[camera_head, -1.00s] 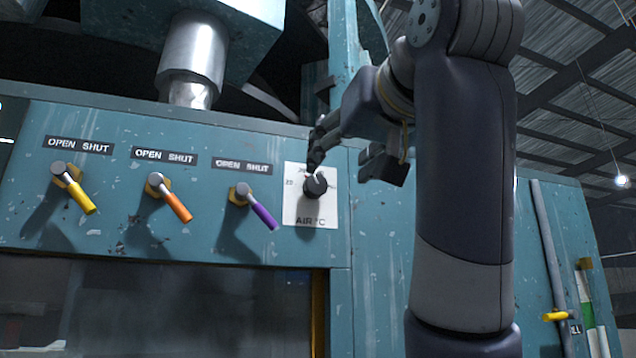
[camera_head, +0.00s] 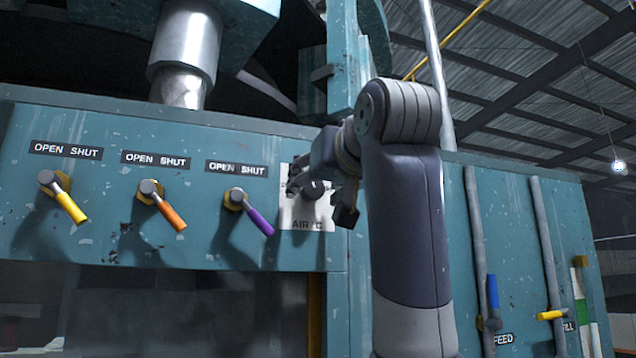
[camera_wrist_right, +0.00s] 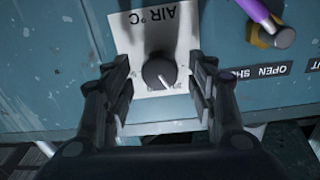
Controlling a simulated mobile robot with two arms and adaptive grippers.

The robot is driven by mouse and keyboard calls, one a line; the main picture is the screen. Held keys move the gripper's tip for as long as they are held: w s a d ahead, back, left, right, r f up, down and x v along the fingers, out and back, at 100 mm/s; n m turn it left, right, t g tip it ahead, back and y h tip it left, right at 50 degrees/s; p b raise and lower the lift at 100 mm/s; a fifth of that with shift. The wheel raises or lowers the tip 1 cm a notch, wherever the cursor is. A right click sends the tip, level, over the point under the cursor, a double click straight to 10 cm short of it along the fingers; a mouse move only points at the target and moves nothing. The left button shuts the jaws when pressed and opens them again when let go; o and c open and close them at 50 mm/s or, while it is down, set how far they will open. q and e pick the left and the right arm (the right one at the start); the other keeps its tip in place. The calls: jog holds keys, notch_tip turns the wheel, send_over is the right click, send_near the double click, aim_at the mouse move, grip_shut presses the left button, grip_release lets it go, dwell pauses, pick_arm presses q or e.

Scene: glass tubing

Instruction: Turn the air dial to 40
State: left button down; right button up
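The air dial (camera_wrist_right: 158,73) is a round black knob on a white plate marked AIR °C (camera_wrist_right: 150,40), which appears upside down in the wrist view. A white pointer line on the knob points down and slightly right there; the scale figures are too small to read. In the head view the dial plate (camera_head: 306,218) is partly hidden by my right gripper (camera_head: 322,198). My right gripper (camera_wrist_right: 160,70) is open, with one finger on each side of the knob and visible gaps between. I cannot tell how far the fingertips are from the plate. My left gripper is not in view.
A purple lever (camera_head: 255,217) sits close left of the dial, with orange (camera_head: 168,210) and yellow (camera_head: 70,204) levers further left, under OPEN SHUT labels. Pipes with a blue lever (camera_head: 492,292) and another yellow lever (camera_head: 551,315) stand at the right.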

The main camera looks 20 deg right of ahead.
jog(key=c, duration=0.8)
jog(key=shift+m, duration=0.3)
jog(key=shift+m+b, duration=0.3)
jog(key=shift+m, duration=0.6)
jog(key=m, duration=0.2)
jog(key=shift+m, duration=2.6)
